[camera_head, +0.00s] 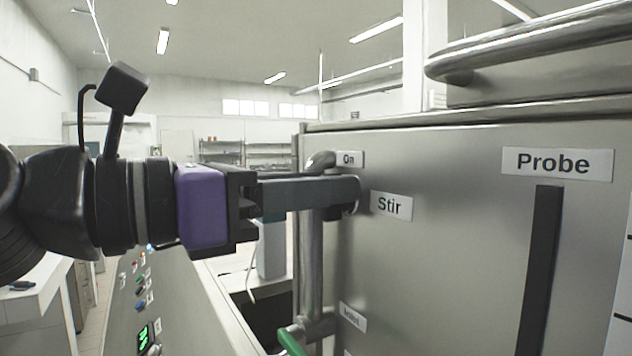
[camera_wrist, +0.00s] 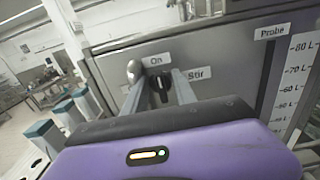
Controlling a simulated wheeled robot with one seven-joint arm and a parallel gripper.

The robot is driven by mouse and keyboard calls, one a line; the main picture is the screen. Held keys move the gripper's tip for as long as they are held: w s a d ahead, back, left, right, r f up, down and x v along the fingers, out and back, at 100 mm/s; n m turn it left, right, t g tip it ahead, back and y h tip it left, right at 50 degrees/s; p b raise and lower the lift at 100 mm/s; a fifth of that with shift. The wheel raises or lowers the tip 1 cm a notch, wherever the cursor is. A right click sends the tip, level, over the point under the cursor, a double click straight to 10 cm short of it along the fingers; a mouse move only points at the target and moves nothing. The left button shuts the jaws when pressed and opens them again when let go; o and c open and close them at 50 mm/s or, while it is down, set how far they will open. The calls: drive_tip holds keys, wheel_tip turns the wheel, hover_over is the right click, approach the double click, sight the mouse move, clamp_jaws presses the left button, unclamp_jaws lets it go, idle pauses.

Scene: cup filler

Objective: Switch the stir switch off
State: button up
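The stir switch (camera_wrist: 160,87) is a small dark knob on the steel panel, below the "On" label (camera_wrist: 158,61) and left of the "Stir" label (camera_wrist: 199,74) in the wrist view. My gripper (camera_wrist: 158,84) is open, with one finger on each side of the knob and a gap showing between them. I cannot tell whether either finger touches it. In the head view my gripper (camera_head: 356,192) reaches the panel beside the "Stir" label (camera_head: 391,206), and its finger hides most of the switch. The knob's exact pointing direction is unclear.
A vertical steel pipe (camera_head: 312,265) runs down the tank's left edge, close behind my gripper. The "Probe" label (camera_head: 557,164) and a dark vertical strip (camera_head: 541,270) are to the right. A control panel with buttons (camera_head: 140,290) lies lower left.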

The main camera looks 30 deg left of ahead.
clamp_jaws()
drive_tip(key=n, duration=0.6)
drive_tip(key=n+b, duration=0.1)
drive_tip(key=n, duration=0.5)
drive_tip(key=a+f+n+b, duration=0.1)
drive_tip(key=n, duration=0.5)
drive_tip(key=shift+w, duration=0.3)
drive_tip(key=shift+f, duration=0.1)
idle(0.4)
unclamp_jaws()
